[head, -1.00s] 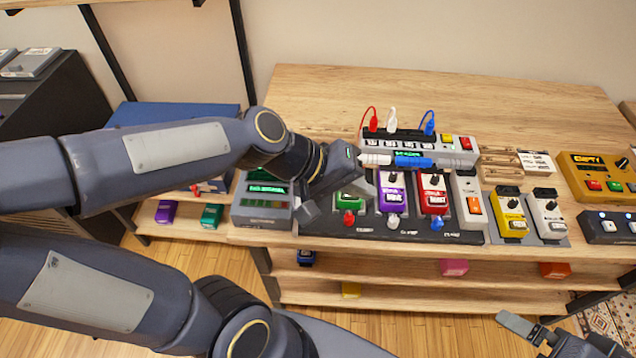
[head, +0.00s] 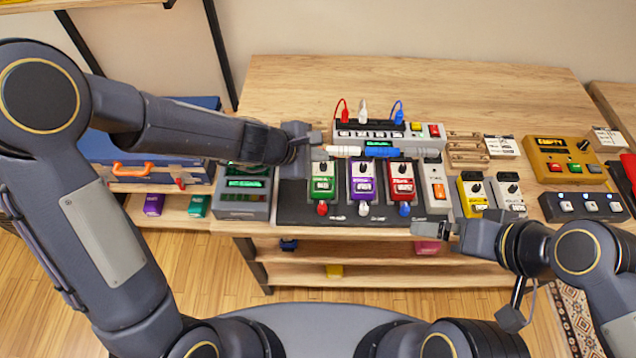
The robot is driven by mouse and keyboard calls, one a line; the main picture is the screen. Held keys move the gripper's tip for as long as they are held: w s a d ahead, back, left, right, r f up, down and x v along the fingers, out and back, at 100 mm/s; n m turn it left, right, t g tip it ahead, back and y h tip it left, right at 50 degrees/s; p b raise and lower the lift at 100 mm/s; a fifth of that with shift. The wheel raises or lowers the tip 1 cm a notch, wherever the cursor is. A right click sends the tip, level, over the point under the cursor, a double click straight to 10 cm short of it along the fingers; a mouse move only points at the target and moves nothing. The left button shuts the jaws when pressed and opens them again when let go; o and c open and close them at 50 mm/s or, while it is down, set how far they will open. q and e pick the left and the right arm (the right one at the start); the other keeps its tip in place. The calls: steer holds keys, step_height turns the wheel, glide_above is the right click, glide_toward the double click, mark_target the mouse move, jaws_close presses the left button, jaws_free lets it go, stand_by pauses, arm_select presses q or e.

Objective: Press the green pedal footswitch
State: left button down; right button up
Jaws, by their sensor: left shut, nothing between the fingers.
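The green pedal (head: 323,184) stands at the left of a row of three on a dark pedalboard (head: 290,214), with a red footswitch knob (head: 322,208) at its front. The purple pedal (head: 363,184) and the red pedal (head: 402,182) stand to its right. My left gripper (head: 312,138) is shut and empty, just behind and left of the green pedal's top; whether it touches is not clear. My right gripper (head: 446,237) is at the front edge of the table, right of the board; its finger gap cannot be made out.
A power strip (head: 437,143) with red, white and blue plugs stands behind the pedals. A grey unit with a green display (head: 243,196) is left of the board. Yellow and white pedals (head: 472,195) stand to the right. The back of the wooden table (head: 300,85) is clear.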

mark_target(319, 188)
arm_select(q)
steer(key=shift+f, duration=0.1)
step_height(319, 188, down, 9)
steer(key=b, duration=0.8)
steer(key=shift+r+b, duration=0.2)
steer(key=shift+b, duration=0.1)
steer(key=shift+f, duration=0.1)
stand_by(1.4)
steer(key=shift+f+b, duration=0.3)
steer(key=shift+b, duration=0.15)
steer(key=shift+f+b, duration=0.5)
steer(key=shift+b, duration=0.05)
stand_by(0.5)
steer(key=shift+r, duration=0.1)
steer(key=shift+r+p, duration=0.75)
steer(key=shift+p, duration=0.1)
